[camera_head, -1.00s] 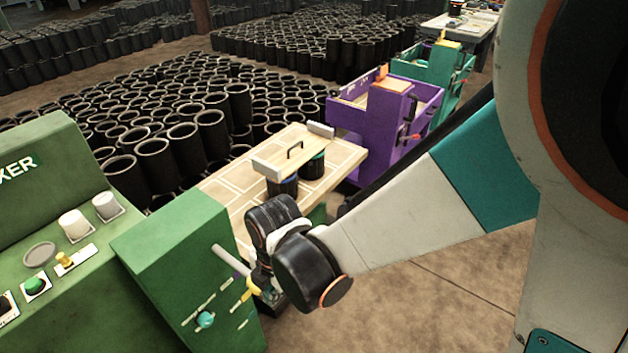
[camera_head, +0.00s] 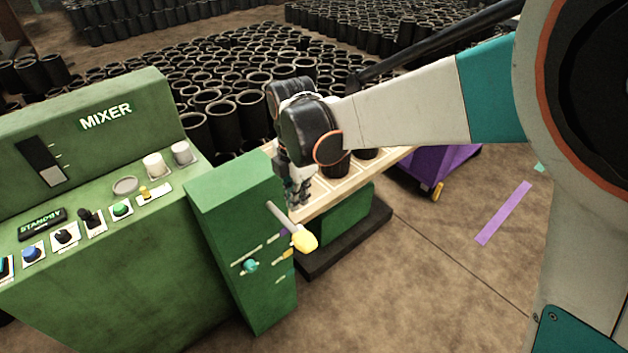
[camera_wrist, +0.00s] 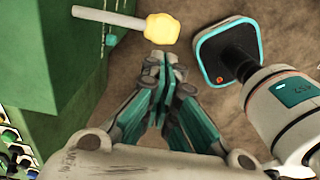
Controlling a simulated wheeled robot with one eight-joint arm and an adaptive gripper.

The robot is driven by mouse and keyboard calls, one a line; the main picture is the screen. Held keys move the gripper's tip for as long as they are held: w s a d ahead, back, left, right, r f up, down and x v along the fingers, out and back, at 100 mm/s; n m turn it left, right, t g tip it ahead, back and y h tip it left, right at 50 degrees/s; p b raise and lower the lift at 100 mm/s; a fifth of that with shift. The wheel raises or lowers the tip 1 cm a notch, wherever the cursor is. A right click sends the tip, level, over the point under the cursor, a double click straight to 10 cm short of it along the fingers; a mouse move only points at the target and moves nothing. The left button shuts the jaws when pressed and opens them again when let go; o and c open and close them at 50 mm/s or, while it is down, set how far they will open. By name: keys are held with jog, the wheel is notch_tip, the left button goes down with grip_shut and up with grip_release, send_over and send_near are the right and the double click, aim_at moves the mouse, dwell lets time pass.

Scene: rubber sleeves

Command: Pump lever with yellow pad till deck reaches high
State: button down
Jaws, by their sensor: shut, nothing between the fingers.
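The lever is a pale rod (camera_head: 281,214) sticking out of the front of a green cabinet (camera_head: 235,225), with a yellow pad (camera_head: 305,242) on its end. It slants down to the right in the head view. The yellow pad also shows in the wrist view (camera_wrist: 161,30), just beyond my fingertips. My gripper (camera_head: 299,198) is shut and empty, above and behind the lever in the head view; it appears apart from the pad. The deck, a pale wooden top with grid lines (camera_head: 350,180), lies over a green base (camera_head: 350,212), partly hidden by my arm.
Left stands a green mixer panel (camera_head: 95,240) with knobs and buttons. Coloured marks and a teal knob (camera_head: 250,265) are on the cabinet front. Black sleeves (camera_head: 222,118) crowd behind. A purple cart (camera_head: 440,165) stands right of the deck. Floor at front right is clear.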

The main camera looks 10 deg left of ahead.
aim_at(300, 241)
notch_tip(300, 241, down, 14)
jog(key=b, duration=0.4)
dwell(0.4)
